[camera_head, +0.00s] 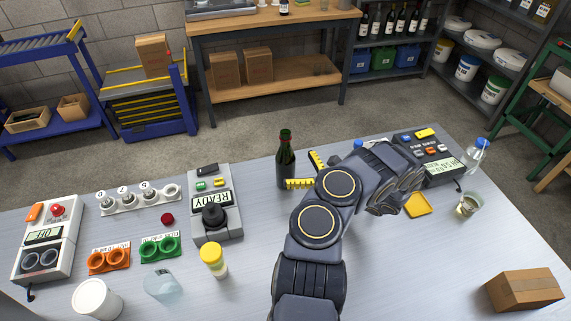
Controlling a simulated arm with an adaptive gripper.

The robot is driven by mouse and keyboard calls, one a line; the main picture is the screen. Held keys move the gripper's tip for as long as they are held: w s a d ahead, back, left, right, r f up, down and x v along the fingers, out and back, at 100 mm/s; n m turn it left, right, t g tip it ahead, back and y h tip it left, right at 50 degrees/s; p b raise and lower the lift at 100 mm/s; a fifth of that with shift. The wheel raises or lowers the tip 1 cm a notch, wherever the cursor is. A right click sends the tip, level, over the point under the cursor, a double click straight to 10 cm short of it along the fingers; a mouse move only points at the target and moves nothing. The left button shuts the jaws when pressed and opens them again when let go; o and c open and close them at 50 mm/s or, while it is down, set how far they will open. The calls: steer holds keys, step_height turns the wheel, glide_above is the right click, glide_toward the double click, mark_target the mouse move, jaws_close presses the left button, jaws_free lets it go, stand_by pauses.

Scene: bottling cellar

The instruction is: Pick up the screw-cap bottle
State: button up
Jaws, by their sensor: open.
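A clear bottle with a blue cap (474,157) stands upright near the table's right back edge. A dark green bottle (286,163) stands upright left of my arm; whether it has a cap is too small to tell. My gripper (398,196) is open above the table, between these two bottles and apart from both. My arm hides part of the table beneath and behind it, and what lies between the fingers is not clear.
A dark control box (430,150) lies just behind my gripper, left of the clear bottle. A glass (467,205), a yellow pad (418,205) and a cardboard box (524,290) are at the right. A yellow-lidded jar (213,261) stands left. The front right table is mostly clear.

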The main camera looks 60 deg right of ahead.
mark_target(293, 160)
steer(key=shift+w+d+f, duration=0.1)
steer(key=shift+w+f, duration=0.05)
steer(key=shift+w, duration=1.8)
steer(key=c, duration=1.2)
steer(key=shift+r, duration=0.2)
steer(key=shift+r, duration=1.05)
steer(key=shift+s+a+r, duration=1.2)
steer(key=shift+a+r, duration=0.55)
steer(key=shift+a, duration=0.25)
steer(key=shift+s+a+r, duration=1.15)
steer(key=shift+a+r, duration=0.6)
steer(key=shift+a, duration=0.2)
steer(key=shift+s+a+r, duration=1.2)
steer(key=shift+a+r, duration=0.55)
steer(key=shift+a, duration=0.25)
